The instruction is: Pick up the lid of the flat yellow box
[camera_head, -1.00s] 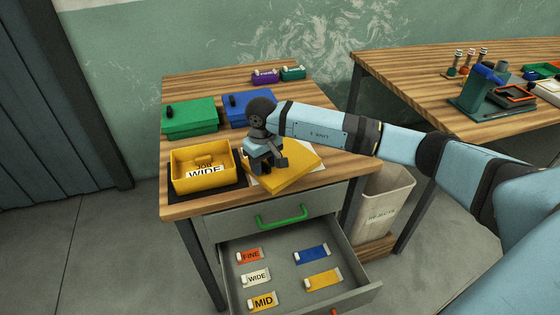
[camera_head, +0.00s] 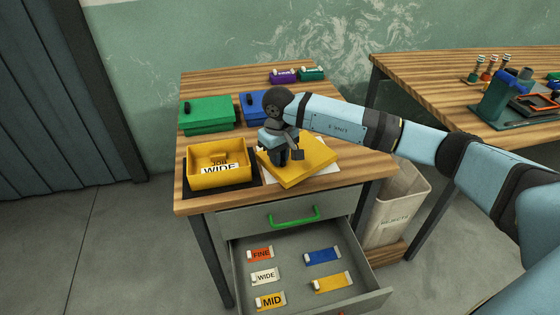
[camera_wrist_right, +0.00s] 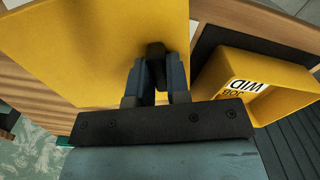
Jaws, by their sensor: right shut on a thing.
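The flat yellow lid (camera_head: 312,162) is beside the open yellow box (camera_head: 193,180), over a white sheet (camera_head: 326,170) on the table. I cannot tell whether it rests on the sheet or is slightly raised. My right gripper (camera_head: 284,158) reaches down over the lid's left part. In the right wrist view its fingers (camera_wrist_right: 157,70) are shut on the lid's dark knob (camera_wrist_right: 156,50), with the yellow lid (camera_wrist_right: 85,45) around it. The box (camera_wrist_right: 285,85) has a card reading JOB WIDE inside. My left gripper is not in view.
A green box (camera_head: 207,115) and a blue box (camera_head: 255,105) stand behind the yellow box. Small purple (camera_head: 283,76) and green (camera_head: 311,74) items lie at the back. An open drawer (camera_head: 375,297) with several labelled tags juts out below. A reject bin (camera_head: 396,212) stands at right.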

